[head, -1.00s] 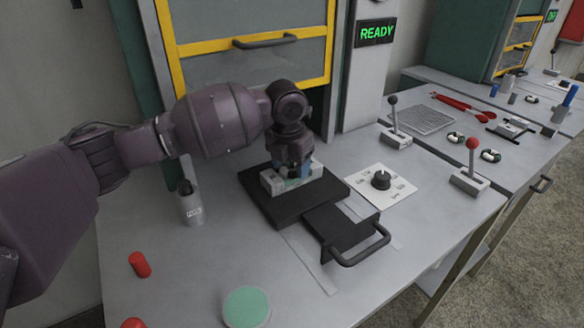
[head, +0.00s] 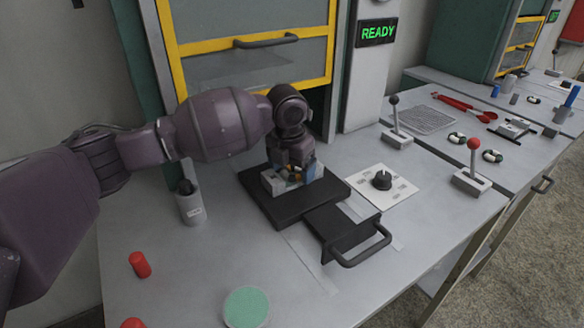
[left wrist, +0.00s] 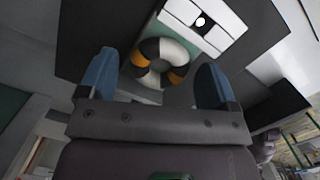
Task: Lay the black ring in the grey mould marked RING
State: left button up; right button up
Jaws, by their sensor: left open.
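My left gripper (head: 296,172) is open over a pale grey block, the mould (head: 272,184), on a black plate. The ring also shows as a bit of orange and dark between the fingers in the head view. The fingers do not appear to touch it. No RING mark is readable, and I cannot tell whether the ring is fully seated. My right gripper is not in view.
The black plate (head: 265,210) has a sliding part with a handle (head: 360,247) in front. A dial panel (head: 385,189) and levers (head: 470,176) stand to the right.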

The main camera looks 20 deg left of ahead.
aim_at(289, 174)
pick_arm(q)
notch_tip(289, 174, up, 12)
jog(key=s+p, duration=0.1)
jog(key=p, duration=0.1)
jog(key=shift+s+a, duration=0.15)
jog(key=shift+s, duration=0.05)
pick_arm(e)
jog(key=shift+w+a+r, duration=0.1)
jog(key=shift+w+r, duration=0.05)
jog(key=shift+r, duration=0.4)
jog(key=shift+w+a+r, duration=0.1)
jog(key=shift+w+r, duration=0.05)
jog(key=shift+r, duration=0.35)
pick_arm(q)
jog(key=shift+r, duration=0.1)
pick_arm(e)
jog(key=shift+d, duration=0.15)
